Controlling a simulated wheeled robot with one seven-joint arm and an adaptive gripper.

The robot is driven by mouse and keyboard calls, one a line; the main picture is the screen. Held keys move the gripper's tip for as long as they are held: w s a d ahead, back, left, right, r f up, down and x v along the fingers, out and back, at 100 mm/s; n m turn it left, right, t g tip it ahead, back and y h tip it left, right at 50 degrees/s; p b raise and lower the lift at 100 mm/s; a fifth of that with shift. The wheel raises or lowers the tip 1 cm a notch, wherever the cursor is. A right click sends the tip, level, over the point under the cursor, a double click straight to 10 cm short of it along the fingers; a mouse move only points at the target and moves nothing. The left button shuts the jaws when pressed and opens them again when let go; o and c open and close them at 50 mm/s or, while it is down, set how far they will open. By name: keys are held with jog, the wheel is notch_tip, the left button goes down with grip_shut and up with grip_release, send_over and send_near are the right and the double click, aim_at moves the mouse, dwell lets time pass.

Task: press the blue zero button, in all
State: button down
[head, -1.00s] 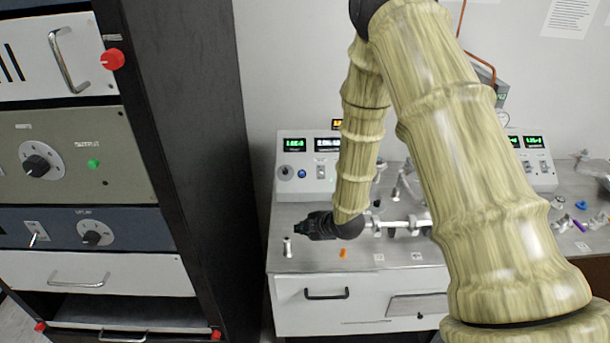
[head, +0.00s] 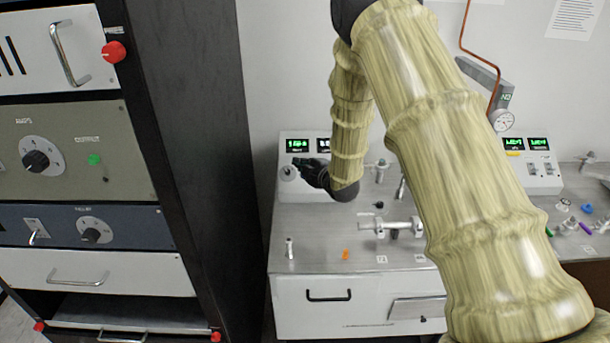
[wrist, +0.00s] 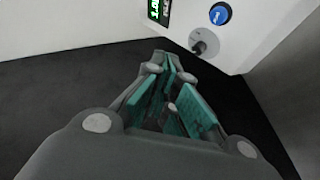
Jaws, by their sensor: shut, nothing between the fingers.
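The blue button (wrist: 220,14) sits on the front of a light grey control box (wrist: 245,45), beside a dark knob (wrist: 203,42), at the top of the wrist view. My gripper (wrist: 172,70) is shut and empty, with its teal-padded fingers pointing toward the box and a visible gap to it. In the head view my gripper (head: 300,164) is in front of the left control box (head: 287,212) and hides the blue button there. Contact with the button does not show.
A tall dark rack (head: 190,120) with panels stands close on the left. The bench top (head: 310,230) holds a small upright metal piece (head: 289,248), an orange piece (head: 346,255) and metal fittings (head: 392,228). A second box (head: 535,175) stands to the right.

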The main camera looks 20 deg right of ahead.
jog(key=w+f+b, duration=0.1)
jog(key=f, duration=0.1)
jog(key=w+f+b, duration=0.1)
jog(key=f, duration=0.1)
jog(key=w+d+f+b, duration=0.1)
jog(key=w+f, duration=0.1)
jog(key=shift+w+d+f, duration=0.1)
jog(key=shift+w+d+f+b, duration=0.1)
jog(key=shift+w+f+b, duration=0.35)
jog(key=shift+w+f+b, duration=0.1)
jog(key=shift+f+b, duration=0.1)
jog(key=shift+b, duration=0.15)
dwell(1.2)
jog(key=shift+w+d+f, duration=0.1)
jog(key=shift+w, duration=0.05)
jog(key=shift+w+f+b, duration=0.2)
jog(key=shift+f+b, duration=0.15)
jog(key=shift+b, duration=0.2)
dwell(0.8)
jog(key=shift+s+r, duration=0.1)
jog(key=shift+r, duration=0.05)
dwell(0.3)
jog(key=shift+s+r, duration=0.4)
jog(key=shift+r, duration=0.15)
jog(key=shift+r, duration=0.1)
